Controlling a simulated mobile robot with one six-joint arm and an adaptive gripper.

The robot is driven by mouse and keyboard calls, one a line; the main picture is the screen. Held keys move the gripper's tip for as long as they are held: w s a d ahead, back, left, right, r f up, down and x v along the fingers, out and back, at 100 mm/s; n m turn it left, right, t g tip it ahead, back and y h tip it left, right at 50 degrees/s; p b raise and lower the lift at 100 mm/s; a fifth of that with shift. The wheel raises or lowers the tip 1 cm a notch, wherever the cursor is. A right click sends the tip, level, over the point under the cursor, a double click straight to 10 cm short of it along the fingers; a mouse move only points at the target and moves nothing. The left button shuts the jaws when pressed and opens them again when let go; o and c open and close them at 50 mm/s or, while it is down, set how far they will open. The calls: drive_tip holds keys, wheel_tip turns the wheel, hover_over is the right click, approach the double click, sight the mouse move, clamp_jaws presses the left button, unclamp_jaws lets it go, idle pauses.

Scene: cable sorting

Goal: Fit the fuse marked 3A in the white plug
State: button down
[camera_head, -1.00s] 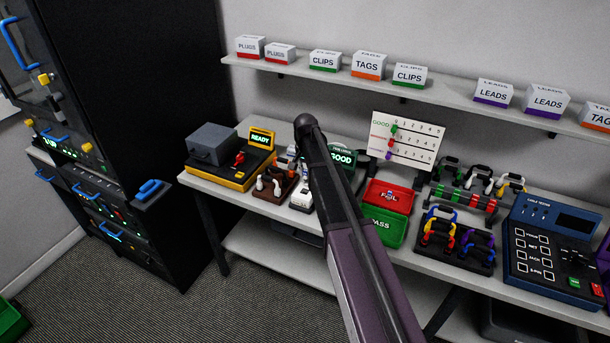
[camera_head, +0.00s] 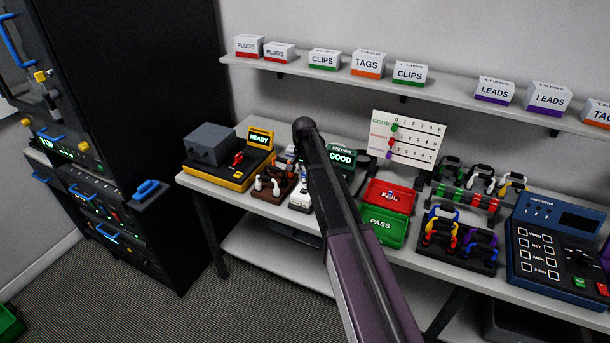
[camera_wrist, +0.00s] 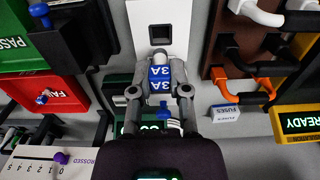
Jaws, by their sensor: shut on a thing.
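My gripper (camera_wrist: 158,94) is shut on a blue-and-white fuse marked 3A (camera_wrist: 160,72) in the wrist view. The fuse points up the picture, its pale end at the near end of the white plug (camera_wrist: 176,19). I cannot tell whether the fuse end touches the plug or is a little apart.
A brown rack (camera_wrist: 219,85) with white and orange leads is to the right in the wrist view, near a FUSES box (camera_wrist: 227,119). The green PASS tray (camera_head: 391,238) and red FAIL tray (camera_head: 407,190) are close by. A yellow READY unit (camera_head: 232,178) stands at the bench's left.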

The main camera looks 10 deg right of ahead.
sight(304, 183)
drive_tip(key=shift+f+b, duration=1.75)
drive_tip(key=shift+f, duration=0.25)
drive_tip(key=shift+f+b, duration=0.9)
idle(1.9)
drive_tip(key=shift+w, duration=0.1)
drive_tip(key=c, duration=0.5)
unclamp_jaws()
drive_tip(key=o, duration=0.5)
drive_tip(key=shift+r+p, duration=4)
drive_tip(key=shift+p, duration=0.05)
